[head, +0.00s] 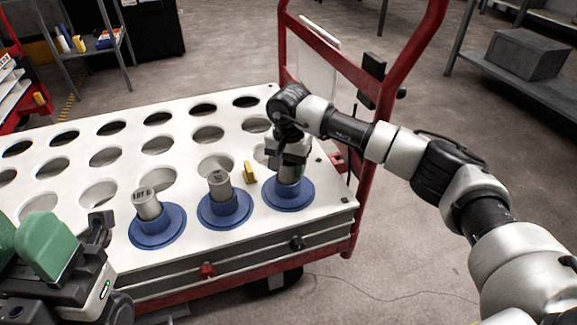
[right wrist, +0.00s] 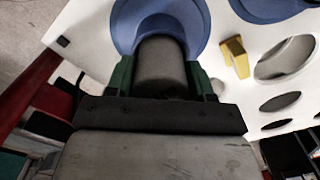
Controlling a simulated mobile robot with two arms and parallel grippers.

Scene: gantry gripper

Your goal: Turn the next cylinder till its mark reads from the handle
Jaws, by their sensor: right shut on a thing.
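Three grey cylinders stand in blue ring holders along the front edge of a white-topped cart (head: 75,133). The left cylinder (head: 147,205) shows a dark printed mark near its top. The middle cylinder (head: 220,186) also shows a small mark, too small to read surely. My right gripper (head: 290,163) points down and is shut on the right cylinder (head: 289,175), which sits in its blue ring (head: 288,197). In the right wrist view its green pads flank this cylinder (right wrist: 162,65); no mark shows on it there. My left gripper (head: 28,242), with green pads, is at lower left, away from the cylinders.
The cart's red handle (head: 366,150) rises at its right end. A small yellow block (head: 249,172) stands on the top between the middle and right rings. Empty round holes fill the rest of the top. Shelves with a grey box (head: 526,54) stand at the right.

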